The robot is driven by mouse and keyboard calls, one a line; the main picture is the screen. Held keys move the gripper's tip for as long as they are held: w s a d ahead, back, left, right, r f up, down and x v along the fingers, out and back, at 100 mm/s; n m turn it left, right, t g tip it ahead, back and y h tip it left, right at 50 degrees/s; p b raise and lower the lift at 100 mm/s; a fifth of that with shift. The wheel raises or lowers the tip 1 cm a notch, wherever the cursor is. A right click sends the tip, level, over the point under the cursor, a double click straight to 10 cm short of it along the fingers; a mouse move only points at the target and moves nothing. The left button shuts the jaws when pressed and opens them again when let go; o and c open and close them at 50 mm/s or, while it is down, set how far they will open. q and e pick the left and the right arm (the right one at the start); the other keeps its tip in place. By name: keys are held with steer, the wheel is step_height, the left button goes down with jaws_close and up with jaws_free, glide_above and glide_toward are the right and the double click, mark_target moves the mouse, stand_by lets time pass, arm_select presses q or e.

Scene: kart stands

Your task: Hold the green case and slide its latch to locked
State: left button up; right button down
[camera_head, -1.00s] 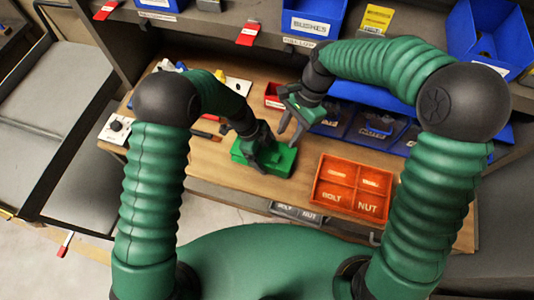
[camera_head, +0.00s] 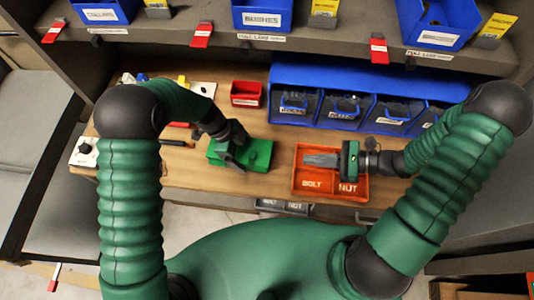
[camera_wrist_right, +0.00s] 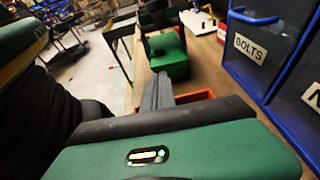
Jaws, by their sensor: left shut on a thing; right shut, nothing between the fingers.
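The green case (camera_head: 258,153) lies on the wooden bench left of the middle. It also shows in the right wrist view (camera_wrist_right: 172,64). My left gripper (camera_head: 232,158) is shut on the case at its left part and covers some of it. My right gripper (camera_head: 308,159) is shut and empty, pointing left above the orange tray, apart from the case and to its right. Its closed fingers also show in the right wrist view (camera_wrist_right: 158,93). The latch is too small or hidden to make out.
The orange tray (camera_head: 300,182), marked BOLT and NUT, is right of the case. A blue rack (camera_head: 300,75) of dark bins stands behind it. A small red bin (camera_head: 246,93) sits behind the case. A white box with a black knob (camera_head: 84,152) is at the left edge.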

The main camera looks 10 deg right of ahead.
arm_select(q)
steer(key=shift+w+a+f, duration=0.1)
steer(key=shift+a, duration=0.4)
steer(key=shift+d, duration=0.15)
arm_select(e)
glide_toward(256, 156)
steer(key=x, duration=0.6)
steer(key=shift+f, duration=0.25)
steer(key=shift+w+a, duration=0.25)
steer(key=shift+a, duration=0.25)
